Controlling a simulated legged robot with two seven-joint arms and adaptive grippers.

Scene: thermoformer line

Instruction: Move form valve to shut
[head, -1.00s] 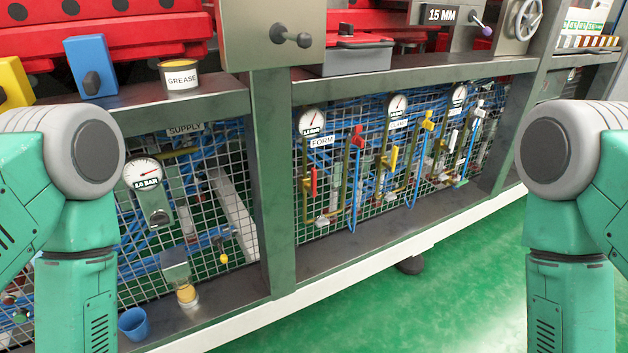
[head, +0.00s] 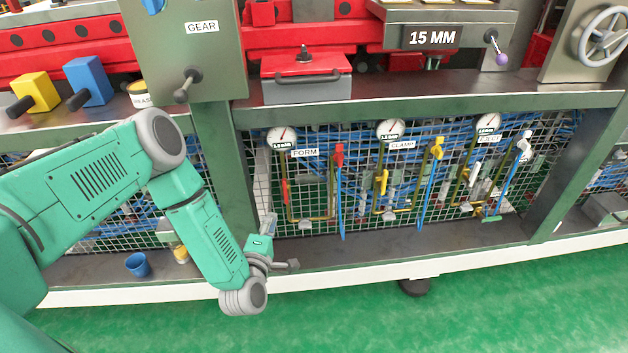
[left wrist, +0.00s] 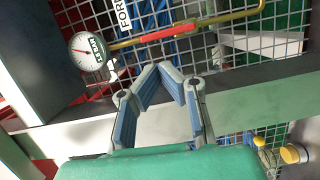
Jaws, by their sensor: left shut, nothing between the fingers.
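The form valve (head: 285,191) has a red lever lying along a brass pipe, under a gauge (head: 281,137) and beside the FORM label (head: 305,153). In the left wrist view the red lever (left wrist: 152,36) lies in line with the pipe, right of the gauge (left wrist: 88,52). My left gripper (head: 268,222) is below and slightly left of the valve, near the shelf edge, apart from the lever. In the left wrist view its blue-padded fingers (left wrist: 172,70) meet at the tips with nothing between them. My right gripper is not in view.
A second red fitting (head: 339,155) tops a blue hose to the right. Yellow CLAMP fittings (head: 437,148) stand farther right. Wire mesh backs the pipes. A post (head: 222,165) stands left of the valve. A blue cup (head: 138,265) is on the shelf at left.

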